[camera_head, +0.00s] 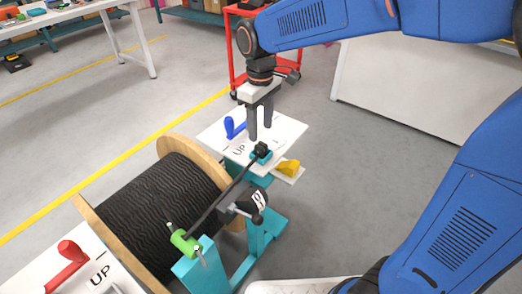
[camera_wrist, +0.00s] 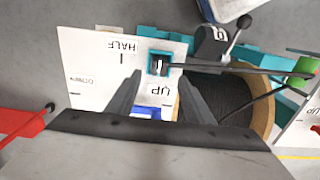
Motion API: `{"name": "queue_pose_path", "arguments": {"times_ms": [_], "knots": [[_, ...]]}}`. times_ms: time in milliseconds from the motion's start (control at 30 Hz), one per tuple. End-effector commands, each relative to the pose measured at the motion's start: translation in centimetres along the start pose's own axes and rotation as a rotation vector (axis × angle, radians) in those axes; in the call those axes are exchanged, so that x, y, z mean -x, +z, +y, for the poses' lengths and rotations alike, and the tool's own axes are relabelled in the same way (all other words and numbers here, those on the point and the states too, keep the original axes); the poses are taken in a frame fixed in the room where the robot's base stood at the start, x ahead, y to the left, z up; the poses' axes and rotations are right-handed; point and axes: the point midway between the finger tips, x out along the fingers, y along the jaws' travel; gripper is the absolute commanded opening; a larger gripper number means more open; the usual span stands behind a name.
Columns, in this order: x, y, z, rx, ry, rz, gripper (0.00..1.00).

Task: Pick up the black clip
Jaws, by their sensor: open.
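A small black piece (camera_head: 261,150), which looks like the black clip, sits at a teal square socket on the white panel (camera_head: 212,133). In the wrist view the teal socket (camera_wrist: 151,65) lies just beyond my fingertips, with a dark piece in it, too small to make out. A black rod (camera_head: 215,200) runs from there to a green piece (camera_head: 185,241). My gripper (camera_head: 260,132) points down, open and empty, just above and behind the black piece in the head view. In the wrist view my gripper (camera_wrist: 160,77) has its fingers apart on either side of the socket's line.
A large reel of black cable (camera_head: 160,205) stands beside the panel. A blue lever (camera_head: 232,128), a yellow piece (camera_head: 288,168) and a black block with a white mark (camera_head: 243,203) are close by. A red cart (camera_head: 236,60) stands behind. Grey floor is clear to the right.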

Motion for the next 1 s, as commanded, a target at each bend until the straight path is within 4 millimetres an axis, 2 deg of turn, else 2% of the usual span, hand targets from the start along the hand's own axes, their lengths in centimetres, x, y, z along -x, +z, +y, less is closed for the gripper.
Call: {"name": "queue_pose_path", "arguments": {"times_ms": [100,333,633,967,1000], "knots": [[-1.3,0.0,0.0,0.000,0.000,-0.001,0.47],[-2.6,0.0,0.0,0.000,0.000,-0.001,0.47],[-6.4,0.1,0.1,0.000,-0.001,-0.002,0.47],[-7.1,0.1,0.2,0.000,0.000,0.000,0.47],[-7.1,0.1,0.2,0.000,0.000,0.000,0.42]]}}
